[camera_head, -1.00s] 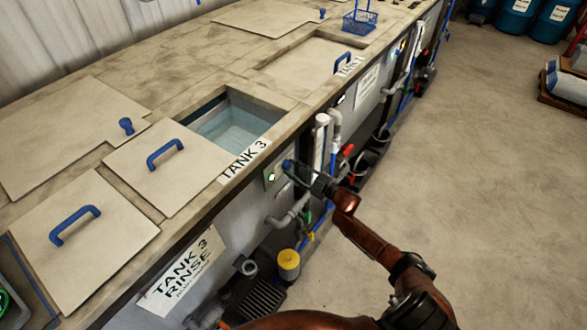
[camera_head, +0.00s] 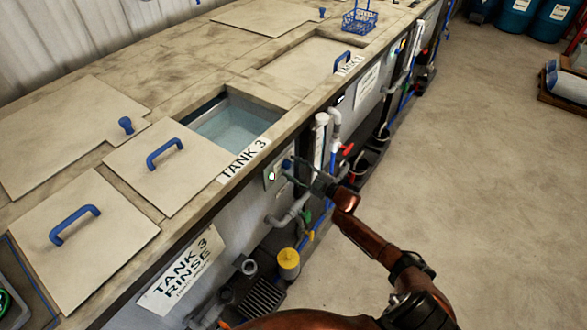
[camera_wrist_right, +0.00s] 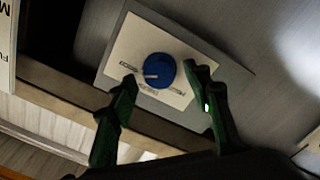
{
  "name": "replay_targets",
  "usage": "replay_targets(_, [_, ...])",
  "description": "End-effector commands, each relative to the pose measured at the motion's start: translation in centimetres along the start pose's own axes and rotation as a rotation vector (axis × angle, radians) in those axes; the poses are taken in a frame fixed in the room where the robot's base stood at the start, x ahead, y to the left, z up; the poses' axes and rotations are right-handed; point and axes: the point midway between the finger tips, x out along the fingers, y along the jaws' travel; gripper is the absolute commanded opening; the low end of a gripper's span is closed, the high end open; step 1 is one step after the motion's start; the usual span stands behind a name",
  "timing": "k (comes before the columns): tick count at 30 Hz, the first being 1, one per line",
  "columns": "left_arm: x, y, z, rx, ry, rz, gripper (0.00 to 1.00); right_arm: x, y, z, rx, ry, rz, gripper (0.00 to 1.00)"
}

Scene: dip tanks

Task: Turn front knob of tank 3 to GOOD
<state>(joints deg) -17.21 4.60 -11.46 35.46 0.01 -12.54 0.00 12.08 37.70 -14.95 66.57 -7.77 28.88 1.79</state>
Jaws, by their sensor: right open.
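Tank 3 (camera_head: 228,125) is the open water-filled tank, with its TANK 3 label (camera_head: 244,160) on the counter edge. On the front below is a small panel (camera_head: 270,172) with a blue knob (camera_head: 287,164). In the right wrist view the round blue knob (camera_wrist_right: 160,66) sits on a pale plate (camera_wrist_right: 125,52); its white mark points roughly left. The plate's lettering is too small to read. My right gripper (camera_head: 298,172) is at the knob. In the wrist view its green fingers (camera_wrist_right: 161,76) are open, one either side of the knob, with gaps visible. My left gripper is out of view.
Grey pipes (camera_head: 290,212), a red-handled valve (camera_head: 347,149) and a yellow-capped part (camera_head: 289,258) crowd the tank front around my right arm. Lids with blue handles (camera_head: 165,153) lie on the counter. The floor (camera_head: 470,180) to the right is clear.

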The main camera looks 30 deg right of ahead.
Motion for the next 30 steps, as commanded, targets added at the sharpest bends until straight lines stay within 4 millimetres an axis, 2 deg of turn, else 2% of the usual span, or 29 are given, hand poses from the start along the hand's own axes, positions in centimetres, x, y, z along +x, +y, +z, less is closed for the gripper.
replay_targets(5, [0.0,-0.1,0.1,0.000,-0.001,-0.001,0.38,-1.6,-0.1,0.1,0.000,-0.002,-0.001,0.45])
replay_targets(18, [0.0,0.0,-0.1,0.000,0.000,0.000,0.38,-10.1,0.0,0.1,0.000,-0.002,0.000,0.45])
replay_targets(24, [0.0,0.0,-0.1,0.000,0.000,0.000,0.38,-11.8,0.0,0.1,0.000,-0.002,0.000,0.45])
replay_targets(30, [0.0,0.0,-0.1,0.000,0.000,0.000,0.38,-12.0,0.1,0.1,0.000,-0.001,0.001,0.45])
